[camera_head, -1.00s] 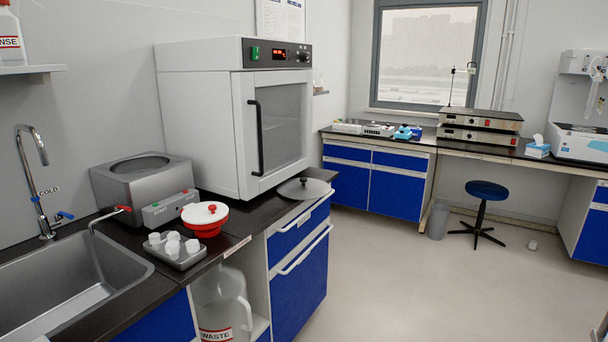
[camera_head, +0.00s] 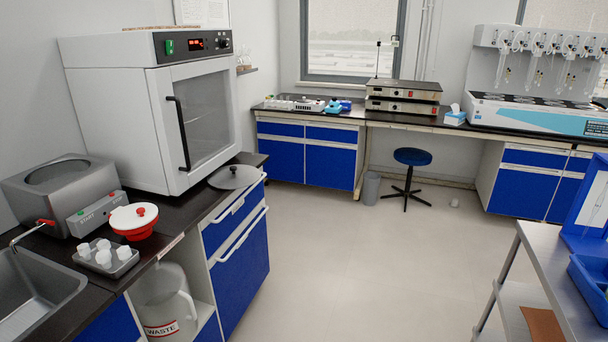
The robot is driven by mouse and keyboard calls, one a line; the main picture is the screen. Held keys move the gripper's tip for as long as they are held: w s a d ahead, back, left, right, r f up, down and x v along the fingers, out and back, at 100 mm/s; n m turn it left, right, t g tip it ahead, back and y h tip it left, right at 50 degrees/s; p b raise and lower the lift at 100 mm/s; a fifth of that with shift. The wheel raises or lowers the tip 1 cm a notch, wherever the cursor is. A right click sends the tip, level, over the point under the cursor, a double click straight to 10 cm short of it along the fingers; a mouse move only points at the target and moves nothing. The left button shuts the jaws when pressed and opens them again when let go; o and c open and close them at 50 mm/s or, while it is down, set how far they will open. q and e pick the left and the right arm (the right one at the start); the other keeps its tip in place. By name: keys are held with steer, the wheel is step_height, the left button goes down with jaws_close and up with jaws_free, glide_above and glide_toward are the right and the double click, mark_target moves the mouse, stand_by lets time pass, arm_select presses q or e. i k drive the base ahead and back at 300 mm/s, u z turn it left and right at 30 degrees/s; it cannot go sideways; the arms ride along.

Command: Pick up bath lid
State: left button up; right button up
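A round grey lid with a dark knob (camera_head: 233,177) lies flat on the black counter, in front of the white oven and near the counter's right edge. It looks like the bath lid. The steel water bath (camera_head: 38,188) stands at the left, its round top opening uncovered. Neither of my grippers is in view.
A white oven (camera_head: 130,120) stands between bath and lid. A metal table (camera_head: 545,265) stands at the right. The middle floor is clear.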

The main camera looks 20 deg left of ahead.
mark_target(237, 176)
steer(key=z, duration=0.15)
steer(key=i, duration=2.35)
steer(key=u, duration=2.8)
